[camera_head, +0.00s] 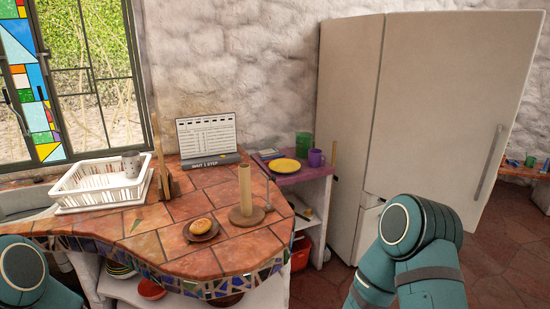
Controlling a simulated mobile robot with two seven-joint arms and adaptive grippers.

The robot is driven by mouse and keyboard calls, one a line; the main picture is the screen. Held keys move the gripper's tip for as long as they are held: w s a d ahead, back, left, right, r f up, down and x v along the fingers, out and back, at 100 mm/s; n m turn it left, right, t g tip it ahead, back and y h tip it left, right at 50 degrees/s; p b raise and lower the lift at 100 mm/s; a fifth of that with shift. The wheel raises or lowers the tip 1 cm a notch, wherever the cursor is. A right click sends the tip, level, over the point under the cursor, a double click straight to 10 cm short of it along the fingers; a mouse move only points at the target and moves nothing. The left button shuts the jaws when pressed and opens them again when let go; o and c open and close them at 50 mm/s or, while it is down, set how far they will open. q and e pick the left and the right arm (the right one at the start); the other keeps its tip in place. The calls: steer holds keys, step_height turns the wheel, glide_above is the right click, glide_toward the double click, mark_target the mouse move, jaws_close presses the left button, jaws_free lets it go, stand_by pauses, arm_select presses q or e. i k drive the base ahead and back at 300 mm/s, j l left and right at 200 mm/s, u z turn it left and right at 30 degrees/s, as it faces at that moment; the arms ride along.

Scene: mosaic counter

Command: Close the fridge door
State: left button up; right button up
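The white fridge (346,110) stands against the wall on the right in the head view, with its side panel facing me. Its tall upper door (440,95) is hinged on the left and appears swung open, its right edge standing out into the room. A long vertical handle (489,163) is near that right edge. The door hides the inside of the fridge, and my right arm covers part of the door's lower area. Only teal arm links of mine show, at the bottom left and bottom right. Neither gripper is in view.
A tiled counter (160,243) holds a white dish rack (95,190), a paper towel holder (246,190) and bread on a plate (201,228). A small shelf beside the fridge carries a yellow plate (284,165) and a purple mug (315,157). Floor (500,245) is clear at right.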

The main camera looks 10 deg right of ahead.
mark_target(452, 84)
steer(key=i+z, duration=0.25)
steer(key=z, duration=0.15)
steer(key=i+z, duration=0.25)
steer(key=z, duration=0.15)
steer(key=i+j+z, duration=0.2)
steer(key=z, duration=0.55)
steer(key=i, duration=0.85)
